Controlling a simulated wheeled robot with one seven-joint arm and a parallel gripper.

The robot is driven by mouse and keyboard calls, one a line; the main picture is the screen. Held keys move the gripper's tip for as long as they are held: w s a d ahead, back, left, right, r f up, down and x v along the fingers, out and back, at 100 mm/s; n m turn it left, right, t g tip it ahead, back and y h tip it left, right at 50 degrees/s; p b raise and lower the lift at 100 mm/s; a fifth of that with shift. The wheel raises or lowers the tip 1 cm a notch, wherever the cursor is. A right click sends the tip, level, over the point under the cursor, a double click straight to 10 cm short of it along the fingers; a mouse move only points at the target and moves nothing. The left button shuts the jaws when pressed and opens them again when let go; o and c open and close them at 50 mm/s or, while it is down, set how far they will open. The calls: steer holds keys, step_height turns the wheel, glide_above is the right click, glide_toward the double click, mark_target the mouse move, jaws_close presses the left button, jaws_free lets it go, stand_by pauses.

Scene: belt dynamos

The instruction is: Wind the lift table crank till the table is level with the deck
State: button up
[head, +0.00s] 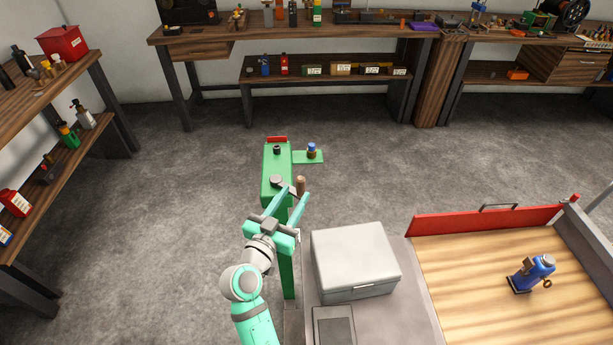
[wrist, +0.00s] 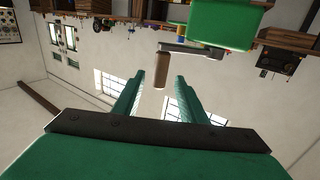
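The crank shows in the head view as a grey hub on a green post (head: 276,165), with a brown upright handle (head: 300,185). In the wrist view the grey crank arm (wrist: 192,48) runs from the green post to the brown handle (wrist: 160,72). My gripper (head: 291,197) is open and near the handle. The handle appears between the fingertips in the wrist view, with gaps on both sides; contact is not visible. A small green platform (head: 318,158) beside the post, apparently the lift table, carries a blue-topped item (head: 311,150). The wooden deck (head: 465,285) lies at right.
A light grey box (head: 355,255) stands right of my arm. A red board (head: 485,222) edges the deck, and a blue device (head: 533,272) stands on it. Workbenches (head: 290,32) line the back and left. Floor left of the post is clear.

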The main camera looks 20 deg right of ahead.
steer(key=x, duration=0.9)
steer(key=shift+w+d, duration=0.1)
steer(key=shift+d, duration=0.05)
steer(key=shift+f, duration=0.1)
jaws_close()
